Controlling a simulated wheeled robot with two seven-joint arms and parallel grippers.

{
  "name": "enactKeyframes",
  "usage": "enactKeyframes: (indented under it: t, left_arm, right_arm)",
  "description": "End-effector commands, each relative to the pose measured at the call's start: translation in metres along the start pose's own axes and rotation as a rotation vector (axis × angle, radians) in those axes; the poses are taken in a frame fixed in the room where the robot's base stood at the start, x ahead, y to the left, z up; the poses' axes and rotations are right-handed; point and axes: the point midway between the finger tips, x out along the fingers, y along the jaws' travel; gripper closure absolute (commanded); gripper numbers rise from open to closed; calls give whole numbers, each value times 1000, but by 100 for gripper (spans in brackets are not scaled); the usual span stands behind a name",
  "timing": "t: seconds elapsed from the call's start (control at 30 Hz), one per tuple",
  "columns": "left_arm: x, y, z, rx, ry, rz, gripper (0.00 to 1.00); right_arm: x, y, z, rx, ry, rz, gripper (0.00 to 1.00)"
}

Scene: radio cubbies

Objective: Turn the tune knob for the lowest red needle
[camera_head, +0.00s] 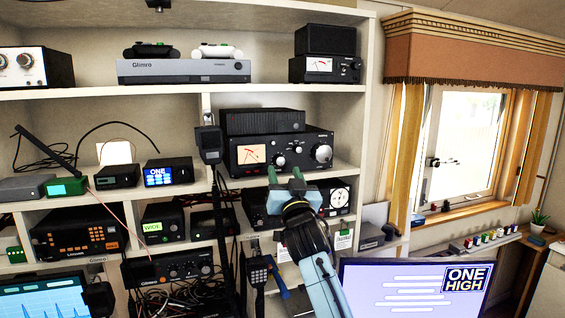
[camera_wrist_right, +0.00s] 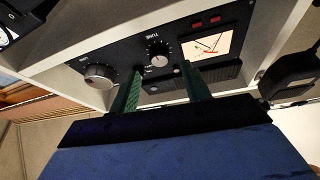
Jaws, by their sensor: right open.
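A black tuner (camera_head: 315,139) stands on the middle shelf. Its lit meter (camera_head: 251,154) has a red needle; the meter also shows in the wrist view (camera_wrist_right: 208,46) with a red and a dark needle. The large knob also shows in the head view (camera_head: 322,153). My right gripper (camera_head: 285,173) is open in front of the tuner. Its green fingers (camera_wrist_right: 162,72) point toward the panel around the TUNE knob, with no contact visible. My left gripper is out of view.
A black box (camera_head: 262,121) sits on top of the tuner. A handheld device (camera_head: 209,140) hangs on the divider at its left. More radios (camera_head: 340,196) fill the shelf below. A monitor (camera_head: 415,285) showing "ONE HIGH" stands at the lower right.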

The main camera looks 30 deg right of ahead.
Motion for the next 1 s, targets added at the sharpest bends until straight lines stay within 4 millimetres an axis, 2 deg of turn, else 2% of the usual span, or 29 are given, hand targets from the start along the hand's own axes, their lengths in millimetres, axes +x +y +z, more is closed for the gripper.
enactKeyframes:
  t: [0.1, 0.23, 0.63, 1.0]
  left_arm:
    - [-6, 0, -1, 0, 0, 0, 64]
    - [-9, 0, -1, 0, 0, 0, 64]
    - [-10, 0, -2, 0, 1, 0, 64]
    - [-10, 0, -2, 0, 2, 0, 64]
  right_arm:
    - [18, 0, -2, -1, -1, 1, 53]
    - [29, 0, -1, -1, 0, 1, 53]
    - [34, 0, 0, 0, 0, 0, 53]
    - [34, 0, 0, -1, -1, 0, 97]
